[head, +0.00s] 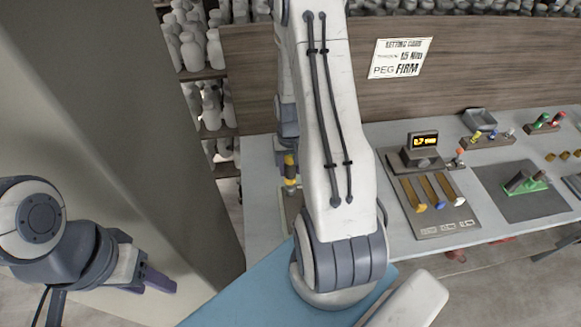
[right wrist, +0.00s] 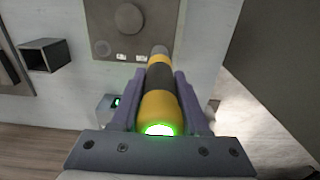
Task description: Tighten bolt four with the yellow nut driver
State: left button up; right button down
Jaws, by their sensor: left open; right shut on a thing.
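The yellow nut driver (right wrist: 160,108), with black bands, is clamped between the purple fingers of my right gripper (right wrist: 166,76). Its near end glows green in the right wrist view. The driver (head: 290,169) also shows in the head view, upright beside my right arm, which hides most of that gripper. In the right wrist view its far end overlaps the lower edge of a grey-brown plate (right wrist: 106,22); I cannot tell whether they touch. No bolt can be made out clearly. My left gripper (head: 160,283) is open and empty at the lower left, away from the bench.
The bench (head: 385,137) carries a lit display unit (head: 422,142), a panel of coloured levers (head: 436,218) and a dark mat (head: 500,203) at right. A setting card (head: 400,57) hangs on the wooden backboard. A wide column (head: 110,120) stands at left. A square dark holder (right wrist: 45,56) shows in the wrist view.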

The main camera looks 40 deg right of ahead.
jog(key=shift+s+a, duration=0.1)
jog(key=shift+s, duration=0.1)
jog(key=shift+w+r+p, duration=0.1)
jog(key=shift+r+p, duration=0.45)
jog(key=shift+p, duration=0.1)
notch_tip(320, 180, up, 5)
jog(key=p, duration=0.4)
jog(key=shift+w, duration=0.1)
jog(key=shift+f, duration=0.1)
